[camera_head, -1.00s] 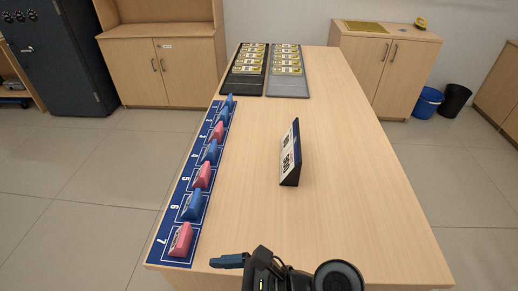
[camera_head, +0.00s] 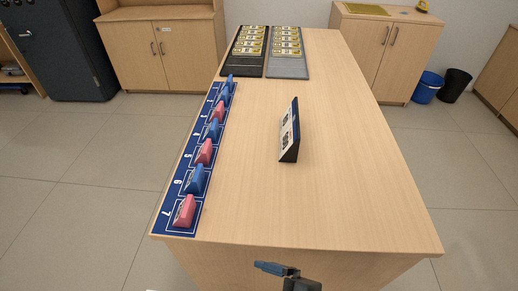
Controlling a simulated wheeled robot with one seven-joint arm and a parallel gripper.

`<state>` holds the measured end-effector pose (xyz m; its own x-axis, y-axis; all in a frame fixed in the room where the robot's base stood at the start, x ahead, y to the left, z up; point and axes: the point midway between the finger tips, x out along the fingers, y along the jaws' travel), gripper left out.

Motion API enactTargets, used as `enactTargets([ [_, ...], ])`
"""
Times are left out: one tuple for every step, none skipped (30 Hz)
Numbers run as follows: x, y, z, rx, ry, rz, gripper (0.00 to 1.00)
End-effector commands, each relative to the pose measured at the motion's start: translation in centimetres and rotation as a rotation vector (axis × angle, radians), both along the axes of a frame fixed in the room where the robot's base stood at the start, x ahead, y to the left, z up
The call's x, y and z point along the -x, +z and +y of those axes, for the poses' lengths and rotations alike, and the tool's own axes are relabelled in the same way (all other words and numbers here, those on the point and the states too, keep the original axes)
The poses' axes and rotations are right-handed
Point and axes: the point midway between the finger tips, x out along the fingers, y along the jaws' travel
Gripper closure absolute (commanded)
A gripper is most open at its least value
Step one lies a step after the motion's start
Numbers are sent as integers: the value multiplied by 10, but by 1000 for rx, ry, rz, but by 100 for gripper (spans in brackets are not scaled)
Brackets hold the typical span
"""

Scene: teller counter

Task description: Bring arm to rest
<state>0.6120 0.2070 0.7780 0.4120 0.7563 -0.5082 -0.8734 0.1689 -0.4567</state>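My gripper (camera_head: 272,268) shows at the bottom of the head view, in front of the near edge of the wooden counter (camera_head: 330,200). One blue fingertip is visible, pointing left; the rest of the gripper and arm is mostly cut off by the frame. I cannot tell whether the fingers are apart or closed. No object shows at the fingertip.
A blue numbered strip (camera_head: 178,220) with several pink and blue blocks runs along the counter's left edge. A dark sign (camera_head: 290,130) stands mid-counter. A black tray (camera_head: 240,71) and a grey tray (camera_head: 288,68) with cards lie at the far end. The right side is clear.

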Motion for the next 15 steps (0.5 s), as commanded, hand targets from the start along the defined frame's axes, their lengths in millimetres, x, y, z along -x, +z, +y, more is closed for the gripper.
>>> enactTargets([
  [9, -6, -14, 53, -17, -50, 2],
  [13, -9, -22, 91, -26, -92, 2],
  [20, -12, -35, 150, -37, -150, 2],
  [25, -14, -45, 201, -44, -198, 2],
  [31, -15, -56, 254, -50, -247, 2],
  [40, -15, -71, 333, -52, -312, 2],
  [46, -14, -81, 393, -53, -361, 2],
  [53, -13, -91, 455, -50, -409, 2],
  [62, -9, -105, 538, -44, -472, 2],
  [69, -7, -115, 603, -36, -517, 2],
  [76, -3, -124, 668, -27, -561, 2],
  [86, 4, -136, 756, -10, -620, 2],
  [93, 9, -144, 823, 4, -661, 2],
  [100, 16, -152, 891, 21, -703, 2],
  [110, 25, -162, 981, 47, -755, 2],
])
